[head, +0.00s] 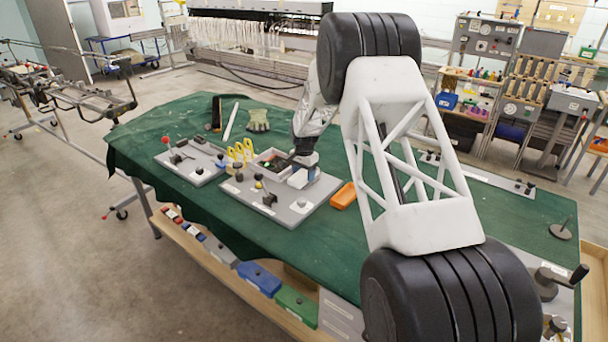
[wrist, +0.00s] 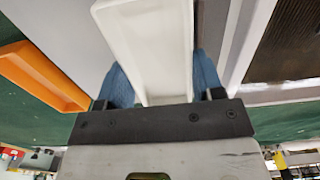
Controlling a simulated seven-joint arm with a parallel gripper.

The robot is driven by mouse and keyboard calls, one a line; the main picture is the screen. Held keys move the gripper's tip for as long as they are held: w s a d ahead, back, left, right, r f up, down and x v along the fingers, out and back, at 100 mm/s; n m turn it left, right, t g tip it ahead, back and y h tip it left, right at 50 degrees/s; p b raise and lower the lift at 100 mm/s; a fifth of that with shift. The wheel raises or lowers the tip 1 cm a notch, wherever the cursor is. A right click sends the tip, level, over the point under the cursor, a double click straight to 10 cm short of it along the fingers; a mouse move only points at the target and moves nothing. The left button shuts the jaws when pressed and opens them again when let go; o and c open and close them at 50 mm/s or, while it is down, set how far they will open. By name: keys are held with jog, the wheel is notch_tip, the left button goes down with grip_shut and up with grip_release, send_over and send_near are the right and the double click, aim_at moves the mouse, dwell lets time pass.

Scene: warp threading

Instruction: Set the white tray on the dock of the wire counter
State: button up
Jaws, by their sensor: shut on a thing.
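The white tray (head: 297,180) is held in my gripper (head: 308,173), over the larger grey board (head: 240,196) on the green table. In the wrist view the white tray (wrist: 150,45) runs between the blue fingers of my gripper (wrist: 160,82), which is shut on it. The far end of the tray is cut off at the top of that view. I cannot tell which part is the wire counter or its dock, or whether the tray touches the board.
An orange tray (head: 343,196) lies just right of the board. A dark-lined box (head: 270,163), yellow-handled tools (head: 240,151) and a black-knobbed lever (head: 268,198) stand close by. A smaller grey board (head: 190,162) is at left. Green cloth (head: 300,250) in front is clear.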

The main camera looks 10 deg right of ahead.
jog(key=shift+f, duration=0.3)
dwell(0.7)
jog(key=o, duration=1.2)
jog(key=shift+r, duration=0.2)
jog(key=shift+r, duration=3.25)
jog(key=shift+r, duration=0.1)
